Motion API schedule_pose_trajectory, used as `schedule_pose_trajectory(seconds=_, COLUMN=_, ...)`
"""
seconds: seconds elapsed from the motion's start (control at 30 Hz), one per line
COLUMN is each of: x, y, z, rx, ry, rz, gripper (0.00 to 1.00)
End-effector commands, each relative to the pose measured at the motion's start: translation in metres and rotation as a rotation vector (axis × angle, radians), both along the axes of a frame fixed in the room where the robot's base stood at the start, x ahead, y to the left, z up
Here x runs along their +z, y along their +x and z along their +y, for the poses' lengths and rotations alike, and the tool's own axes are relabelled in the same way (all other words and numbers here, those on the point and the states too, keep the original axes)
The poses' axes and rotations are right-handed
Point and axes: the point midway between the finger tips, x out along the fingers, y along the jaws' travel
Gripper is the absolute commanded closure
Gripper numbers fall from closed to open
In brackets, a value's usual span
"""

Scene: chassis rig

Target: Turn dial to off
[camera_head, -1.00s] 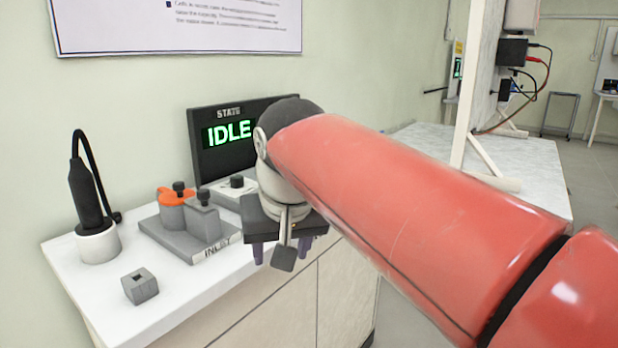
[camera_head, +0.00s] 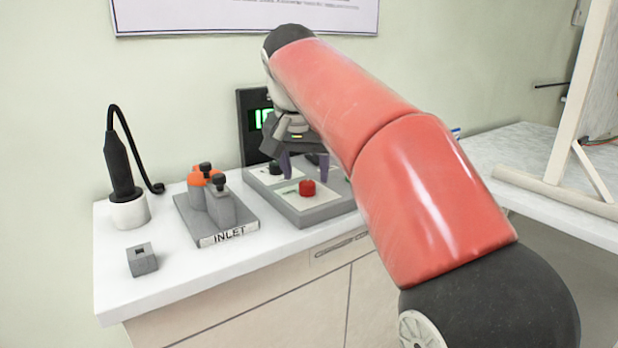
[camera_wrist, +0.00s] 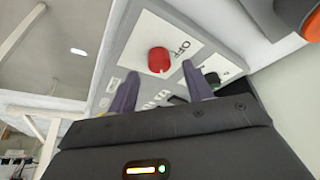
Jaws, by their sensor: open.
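A grey control panel (camera_head: 335,207) lies on the white counter, under my gripper (camera_head: 305,170). A red round knob (camera_head: 307,187) sits on its white plate; in the wrist view this red knob (camera_wrist: 159,60) is beside the printed word OFF. A dark green knob (camera_head: 275,167) stands on a second plate and also shows in the wrist view (camera_wrist: 212,78). Other panel lettering is partly hidden by my fingers. I cannot tell which part is the dial. My gripper is open and empty, fingers pointing down above the panel; in the wrist view the red knob appears between the fingertips.
An INLET block (camera_head: 222,229) with orange and grey parts, a small grey cube (camera_head: 142,260) and a black tool in a white holder (camera_head: 130,209) stand left.

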Motion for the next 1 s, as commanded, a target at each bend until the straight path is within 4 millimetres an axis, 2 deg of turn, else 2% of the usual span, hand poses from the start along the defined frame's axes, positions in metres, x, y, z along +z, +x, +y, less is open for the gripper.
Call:
schedule_pose_trajectory(seconds=0.2, x=-0.022, y=0.009, z=-0.002, rx=0.0, ry=0.0, rz=0.0, gripper=0.5)
schedule_pose_trajectory(seconds=0.53, x=-0.026, y=0.01, z=-0.002, rx=0.0, ry=0.001, rz=-0.001, gripper=0.5)
schedule_pose_trajectory(seconds=0.87, x=-0.025, y=0.01, z=-0.002, rx=0.001, ry=0.002, rz=-0.001, gripper=0.93)
schedule_pose_trajectory(seconds=1.0, x=-0.025, y=0.01, z=-0.002, rx=0.004, ry=0.001, rz=-0.001, gripper=0.94)
